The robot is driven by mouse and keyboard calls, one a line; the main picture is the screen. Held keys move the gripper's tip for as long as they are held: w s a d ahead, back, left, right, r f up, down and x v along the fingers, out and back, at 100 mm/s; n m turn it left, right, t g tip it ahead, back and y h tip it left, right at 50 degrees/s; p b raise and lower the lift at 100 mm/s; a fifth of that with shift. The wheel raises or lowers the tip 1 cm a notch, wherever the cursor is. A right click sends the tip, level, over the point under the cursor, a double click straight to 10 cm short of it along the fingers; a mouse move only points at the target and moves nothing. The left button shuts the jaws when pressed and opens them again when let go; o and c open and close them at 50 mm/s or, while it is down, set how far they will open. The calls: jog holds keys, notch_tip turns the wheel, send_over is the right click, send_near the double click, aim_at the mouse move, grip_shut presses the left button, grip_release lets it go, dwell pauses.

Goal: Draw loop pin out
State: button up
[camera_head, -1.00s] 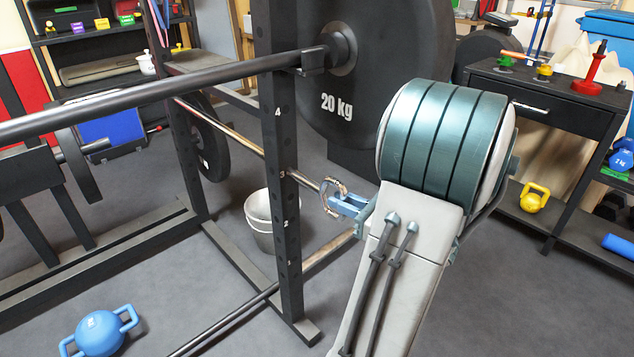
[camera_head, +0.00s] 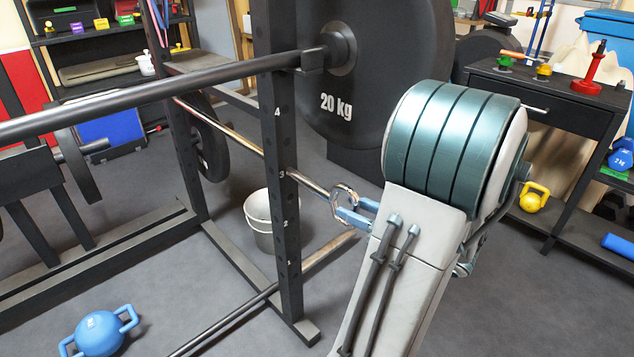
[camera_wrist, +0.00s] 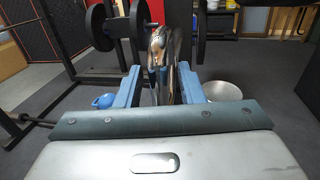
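The loop pin (camera_head: 318,188) is a chrome bar through the dark rack upright, near the mark 3, with a round loop at its right end. My gripper (camera_head: 355,211) is at the loop, with its blue fingers on either side of it. In the wrist view the shiny loop (camera_wrist: 157,42) stands between the fingers of my gripper (camera_wrist: 160,75), which look closed on it. The exact contact is partly hidden. The pin is still in the upright, with a short length showing between the upright and the loop.
The rack upright (camera_head: 284,235) stands just left of my gripper. A barbell with a 20 kg plate (camera_head: 390,70) hangs above. A white bucket (camera_head: 260,215) stands on the floor behind the upright. A blue kettlebell (camera_head: 98,335) lies at lower left. A dark table (camera_head: 548,100) stands at right.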

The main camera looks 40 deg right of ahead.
jog(key=shift+s, duration=0.1)
jog(key=p+v, duration=0.1)
jog(key=v, duration=0.5)
jog(key=shift+s, duration=0.35)
jog(key=shift+d, duration=0.1)
dwell(0.4)
